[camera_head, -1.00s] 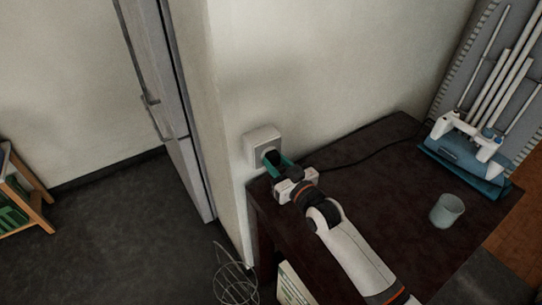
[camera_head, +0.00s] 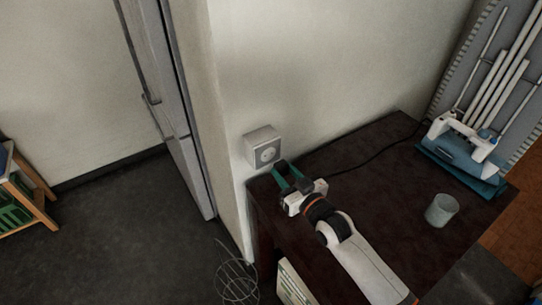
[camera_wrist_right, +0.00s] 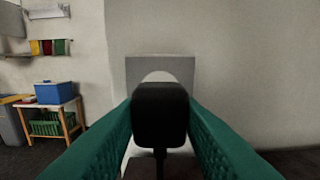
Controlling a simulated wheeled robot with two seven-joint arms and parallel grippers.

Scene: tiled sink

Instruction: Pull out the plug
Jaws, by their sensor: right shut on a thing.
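The white wall socket (camera_head: 263,147) is on the wall above the left end of the dark table, and its round face is bare. My right gripper (camera_head: 289,174) is a short way out from it, in front and to the lower right. Its green fingers are shut on the black plug (camera_wrist_right: 160,115), which fills the middle of the right wrist view. Behind the plug, the grey socket box (camera_wrist_right: 135,68) shows with a pale round face, partly hidden by the plug. A black cable (camera_head: 365,163) runs back across the table. My left gripper is not in view.
The dark table (camera_head: 390,200) carries a pale cup (camera_head: 441,210) and a blue and white appliance (camera_head: 465,148) at the right. A wire basket (camera_head: 237,281) is on the floor below. A wooden shelf (camera_head: 35,200) stands far left.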

